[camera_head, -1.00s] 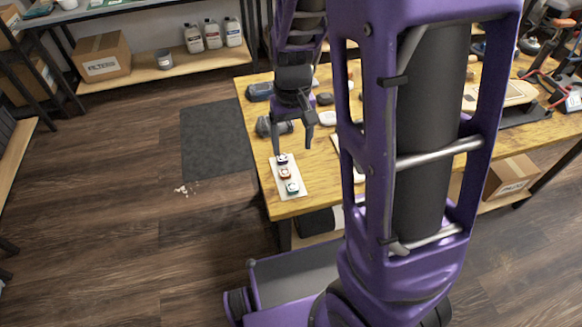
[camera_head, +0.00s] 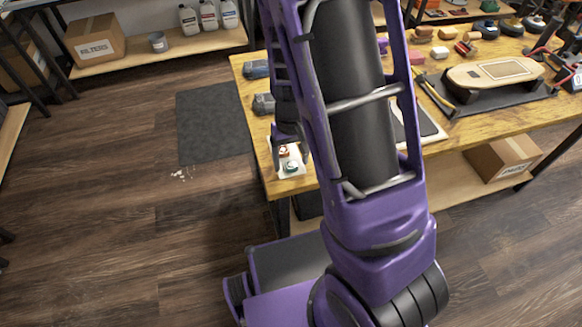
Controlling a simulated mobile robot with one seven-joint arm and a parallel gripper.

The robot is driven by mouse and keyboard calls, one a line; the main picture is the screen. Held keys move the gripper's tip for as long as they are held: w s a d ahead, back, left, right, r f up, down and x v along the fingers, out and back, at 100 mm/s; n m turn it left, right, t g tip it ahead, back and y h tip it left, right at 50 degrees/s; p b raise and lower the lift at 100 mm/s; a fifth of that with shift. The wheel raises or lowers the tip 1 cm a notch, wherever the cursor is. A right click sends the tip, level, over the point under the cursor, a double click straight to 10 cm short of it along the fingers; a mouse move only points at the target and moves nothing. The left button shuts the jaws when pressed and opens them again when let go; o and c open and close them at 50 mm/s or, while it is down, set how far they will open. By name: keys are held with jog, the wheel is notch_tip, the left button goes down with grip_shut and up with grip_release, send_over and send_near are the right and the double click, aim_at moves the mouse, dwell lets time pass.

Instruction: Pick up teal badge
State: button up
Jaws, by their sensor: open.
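The teal badge (camera_head: 291,167) lies on a white card (camera_head: 281,175) at the near left corner of the wooden workbench. An orange badge (camera_head: 284,151) sits just behind it on the same card. The purple badge is hidden behind my gripper. My gripper (camera_head: 291,157) is open and points down over the card, with its fingers around the orange and teal badges as seen from here. Its exact height above them is hard to tell. My purple arm hides part of the bench to the right.
Two dark devices (camera_head: 257,68) lie behind the card along the bench's left edge. A skateboard deck (camera_head: 494,73) rests on a dark mat at the right, with tools and coloured blocks around it. A carton (camera_head: 503,157) stands on the shelf below.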

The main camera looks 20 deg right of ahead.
aim_at(291, 164)
jog(key=shift+f, duration=0.4)
grip_shut()
jog(key=shift+r, duration=0.15)
notch_tip(291, 164, up, 14)
jog(key=p, duration=0.6)
dwell(0.6)
